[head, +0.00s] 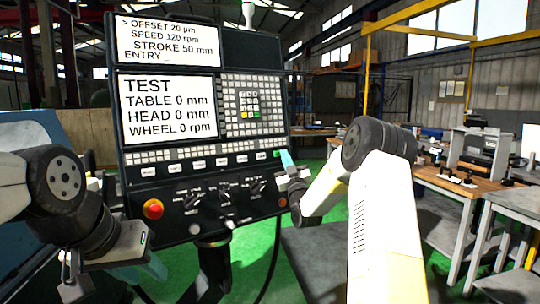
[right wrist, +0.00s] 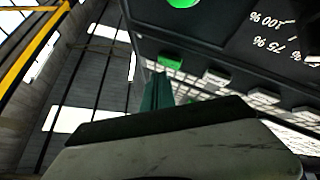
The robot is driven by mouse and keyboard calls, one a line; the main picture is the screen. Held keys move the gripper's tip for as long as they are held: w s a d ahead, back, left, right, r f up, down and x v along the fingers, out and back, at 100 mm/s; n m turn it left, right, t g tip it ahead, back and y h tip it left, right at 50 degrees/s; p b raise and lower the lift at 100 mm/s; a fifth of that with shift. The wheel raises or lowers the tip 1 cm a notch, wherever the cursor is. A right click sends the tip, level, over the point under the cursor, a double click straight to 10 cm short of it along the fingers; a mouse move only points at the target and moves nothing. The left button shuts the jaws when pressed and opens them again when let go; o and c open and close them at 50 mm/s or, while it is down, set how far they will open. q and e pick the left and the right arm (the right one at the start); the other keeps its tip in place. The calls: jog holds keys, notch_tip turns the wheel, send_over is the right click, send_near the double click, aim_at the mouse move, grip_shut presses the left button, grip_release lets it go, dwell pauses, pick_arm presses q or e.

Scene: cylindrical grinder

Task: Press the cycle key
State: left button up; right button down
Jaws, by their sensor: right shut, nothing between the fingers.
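The dark control panel (head: 190,185) stands in the middle of the head view, with a row of white keys (head: 197,164) under its screens. A green key (head: 277,153) sits at the right end of this row; its label is too small to read. It also shows in the right wrist view (right wrist: 170,63). My right gripper (head: 287,159) is shut and empty, its teal fingertips (right wrist: 158,84) right by the green key. I cannot tell whether they touch it. My left gripper (head: 112,284) is low at the left, away from the keys; its finger opening is unclear.
A red stop button (head: 153,208), knobs (head: 224,196) and a keypad (head: 253,104) are on the same panel. A second green button (right wrist: 183,3) is near the top of the right wrist view. Workbenches (head: 465,187) stand at the right. Green floor shows below the panel.

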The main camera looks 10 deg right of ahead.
jog(key=shift+w, duration=0.15)
jog(key=shift+w+a, duration=0.15)
jog(key=shift+w, duration=0.1)
jog(key=shift+w+a+f, duration=0.15)
jog(key=shift+w, duration=0.2)
dwell(0.9)
dwell(0.4)
jog(key=shift+s+d, duration=0.3)
jog(key=shift+s, duration=0.45)
jog(key=s, duration=0.1)
jog(key=s+d, duration=0.1)
jog(key=s, duration=0.1)
jog(key=s+d+r, duration=0.1)
jog(key=shift+s+r, duration=0.1)
jog(key=shift+s, duration=0.15)
dwell(0.4)
